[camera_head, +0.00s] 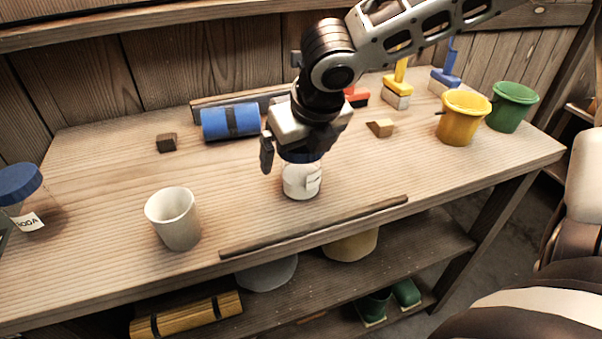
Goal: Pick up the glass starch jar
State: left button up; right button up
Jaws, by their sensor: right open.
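The glass starch jar (301,182) stands upright on the wooden bench, near its middle. It is clear glass with white contents, a small white label and a blue lid whose top is mostly hidden by my gripper. My right gripper (292,165) comes down from above and is open over the jar. One dark finger hangs at the left of the lid, and the other is near the lid's right side. Whether the fingers touch the jar cannot be told. My left gripper is not in view.
A white cup (174,219) stands left of the jar, and a soda jar (27,210) at the far left. A blue roll (231,122) lies behind. A yellow bucket (462,118) and green bucket (512,107) stand at right. A thin wooden strip (315,228) lies along the front edge.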

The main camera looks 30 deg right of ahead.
jog(key=shift+f, duration=0.15)
jog(key=shift+w, duration=0.1)
jog(key=c, duration=1.2)
